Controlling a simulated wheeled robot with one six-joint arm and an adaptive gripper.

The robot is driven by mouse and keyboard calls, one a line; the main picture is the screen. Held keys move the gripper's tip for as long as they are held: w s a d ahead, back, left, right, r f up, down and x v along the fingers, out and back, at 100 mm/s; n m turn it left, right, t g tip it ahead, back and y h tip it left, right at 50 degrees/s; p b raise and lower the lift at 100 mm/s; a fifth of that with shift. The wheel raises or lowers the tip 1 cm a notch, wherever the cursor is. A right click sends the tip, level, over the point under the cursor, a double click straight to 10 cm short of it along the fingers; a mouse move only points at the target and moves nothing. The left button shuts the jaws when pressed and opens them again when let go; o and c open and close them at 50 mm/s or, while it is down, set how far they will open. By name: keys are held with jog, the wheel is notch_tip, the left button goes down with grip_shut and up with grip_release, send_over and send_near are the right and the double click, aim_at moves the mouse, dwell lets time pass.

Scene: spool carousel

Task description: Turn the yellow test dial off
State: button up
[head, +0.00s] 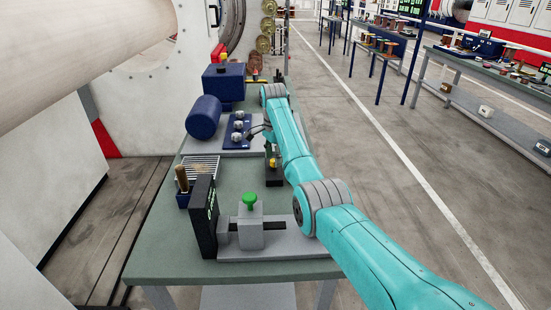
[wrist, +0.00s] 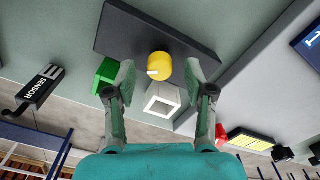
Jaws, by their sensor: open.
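The yellow test dial (wrist: 160,66) is a round yellow knob on a dark panel (wrist: 130,27) in the wrist view. A small white mark shows on its lower left side. My gripper (wrist: 160,63) is open, with one finger on each side of the dial and a gap between each finger and the knob. In the head view the dial is a small yellow spot (head: 273,161) on a dark block, partly hidden by my arm. My gripper (head: 258,131) is small and dark there, just above that area.
A white hollow square block (wrist: 162,102) and a green block (wrist: 105,76) sit near the dial. A black sensor box (wrist: 40,88) lies left. On the green bench (head: 160,235) are a blue cylinder (head: 204,117) and a grey fixture with a green knob (head: 250,199).

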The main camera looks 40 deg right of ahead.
jog(key=shift+f, duration=0.4)
grip_shut()
jog(key=shift+n, duration=0.4)
jog(key=n, duration=0.5)
jog(key=shift+n, duration=0.3)
jog(key=n, duration=0.5)
jog(key=shift+n, duration=0.4)
